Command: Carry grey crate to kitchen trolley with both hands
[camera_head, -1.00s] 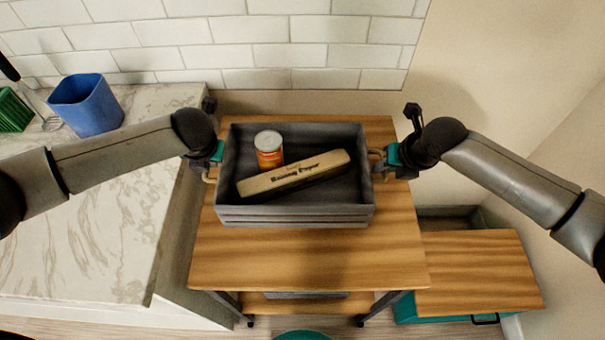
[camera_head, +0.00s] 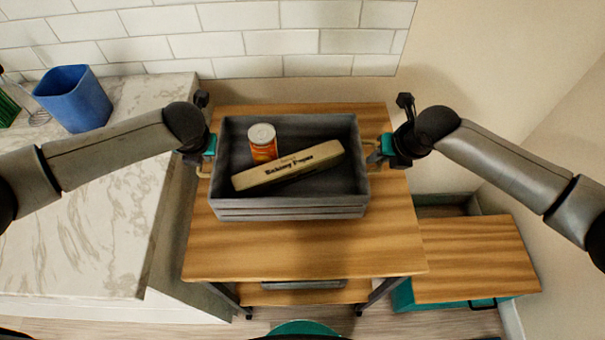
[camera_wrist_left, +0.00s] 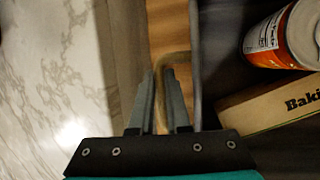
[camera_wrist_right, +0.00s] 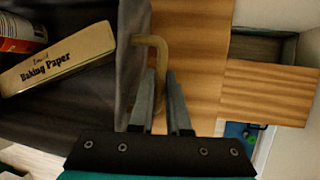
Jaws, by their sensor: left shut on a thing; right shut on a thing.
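The grey crate (camera_head: 290,212) is over the wooden top of the kitchen trolley (camera_head: 300,255); I cannot tell whether it rests on it or hangs just above. Inside it are an orange and white can (camera_head: 263,143) and a baking paper box (camera_head: 288,167). My left gripper (camera_head: 207,150) is shut on the crate's left handle, a curved bar (camera_wrist_left: 165,68) between its fingers in the left wrist view. My right gripper (camera_head: 382,150) is shut on the right handle (camera_wrist_right: 158,62), seen between the fingers in the right wrist view.
A marble counter (camera_head: 90,215) with a blue container (camera_head: 75,98) adjoins the trolley on the left. A white tiled wall (camera_head: 250,40) stands behind. A lower wooden-topped unit (camera_head: 470,258) is at the right. The trolley's front top is bare.

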